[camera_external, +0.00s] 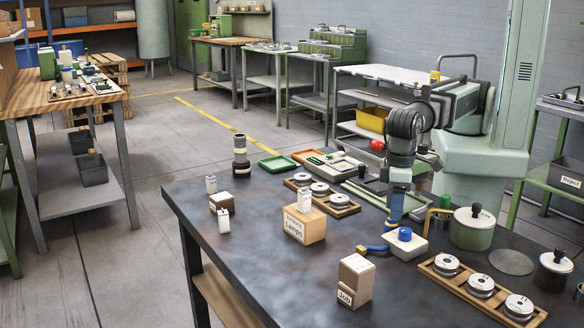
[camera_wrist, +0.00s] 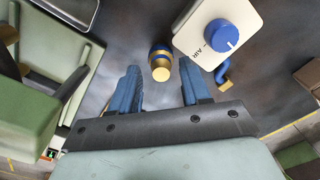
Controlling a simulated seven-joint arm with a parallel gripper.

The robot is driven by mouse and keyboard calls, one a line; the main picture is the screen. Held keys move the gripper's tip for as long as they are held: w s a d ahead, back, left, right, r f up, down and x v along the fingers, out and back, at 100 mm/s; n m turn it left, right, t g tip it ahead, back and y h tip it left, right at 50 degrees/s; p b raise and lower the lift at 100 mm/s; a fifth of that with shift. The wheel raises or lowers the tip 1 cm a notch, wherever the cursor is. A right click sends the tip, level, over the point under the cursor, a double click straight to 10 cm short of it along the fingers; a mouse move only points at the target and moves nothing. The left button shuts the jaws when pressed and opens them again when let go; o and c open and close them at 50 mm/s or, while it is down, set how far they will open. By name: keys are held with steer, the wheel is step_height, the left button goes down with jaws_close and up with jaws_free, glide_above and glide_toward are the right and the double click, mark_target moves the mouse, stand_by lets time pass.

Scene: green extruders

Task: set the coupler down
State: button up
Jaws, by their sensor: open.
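The coupler (camera_wrist: 161,64), a short brass piece with blue bands, shows end-on in the wrist view, just beyond the gap between my fingertips. My gripper (camera_wrist: 158,82) is open, with one blue finger on either side of that gap, and I see no finger touching the coupler. In the external view my gripper (camera_external: 395,208) points down over the dark table behind the white AIR box (camera_external: 404,246).
A blue hose stub with a brass end (camera_external: 372,249) sticks out left of the AIR box. A lidded green pot (camera_external: 471,232) stands to the right. A wooden tray (camera_external: 455,283) of round weights and a Job box (camera_external: 355,281) stand in front.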

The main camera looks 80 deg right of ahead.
mark_target(390, 222)
steer(key=shift+w+f, duration=0.2)
steer(key=shift+f, duration=1.05)
steer(key=shift+w+f, duration=0.2)
steer(key=shift+f, duration=1.05)
jaws_close()
